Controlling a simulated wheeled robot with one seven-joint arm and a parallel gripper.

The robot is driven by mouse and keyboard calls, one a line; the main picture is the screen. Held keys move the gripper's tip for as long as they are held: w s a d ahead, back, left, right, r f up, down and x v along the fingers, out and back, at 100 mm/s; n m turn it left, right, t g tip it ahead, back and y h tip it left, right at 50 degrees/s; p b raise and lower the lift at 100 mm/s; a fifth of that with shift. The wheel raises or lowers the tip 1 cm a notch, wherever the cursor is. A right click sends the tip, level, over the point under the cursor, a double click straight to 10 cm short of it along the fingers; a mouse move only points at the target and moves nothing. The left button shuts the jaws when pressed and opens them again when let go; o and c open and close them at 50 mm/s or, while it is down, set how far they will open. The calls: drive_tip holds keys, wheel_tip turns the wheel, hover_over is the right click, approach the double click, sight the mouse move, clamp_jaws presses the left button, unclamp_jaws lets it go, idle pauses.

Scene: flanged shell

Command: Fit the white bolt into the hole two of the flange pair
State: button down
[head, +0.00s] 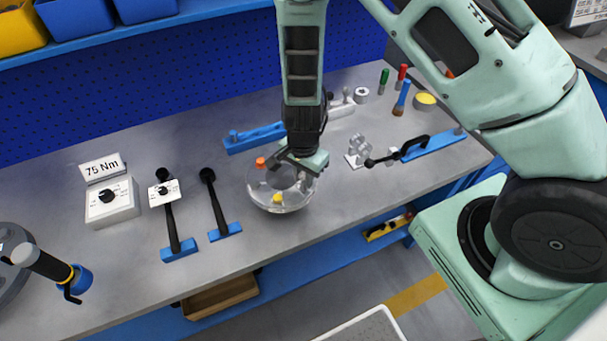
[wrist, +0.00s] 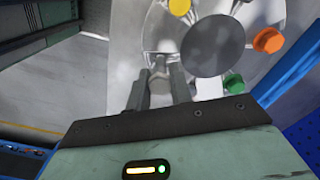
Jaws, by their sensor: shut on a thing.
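The flange pair (head: 273,206) is a clear, round, shell-like part on the bench. An orange bolt (head: 260,162) and a yellow bolt (head: 277,198) stand in it. The wrist view shows the yellow bolt (wrist: 180,7), the orange bolt (wrist: 268,40) and a green bolt (wrist: 233,82) around a dark round centre (wrist: 212,46). My gripper (wrist: 160,78) is shut on the pale white bolt (wrist: 159,62), over the flange's rim. In the head view my gripper (head: 303,178) is at the flange's right side. I cannot tell whether the bolt's tip is inside a hole.
Two black-handled tools (head: 218,205) with blue bases and a white dial box (head: 112,205) are to the left. A blue holder (head: 255,137) lies behind the flange. A clear stand (head: 358,150) and a black-handled tool (head: 400,150) are to the right. Bench in front is clear.

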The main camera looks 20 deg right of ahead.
sight(304, 190)
drive_tip(key=shift+f+b, duration=1.25)
drive_tip(key=shift+f, duration=0.4)
drive_tip(key=c, duration=1.2)
unclamp_jaws()
drive_tip(key=shift+o, duration=0.2)
drive_tip(key=shift+r, duration=0.15)
wheel_tip(304, 190, up, 17)
drive_tip(key=shift+r, duration=0.15)
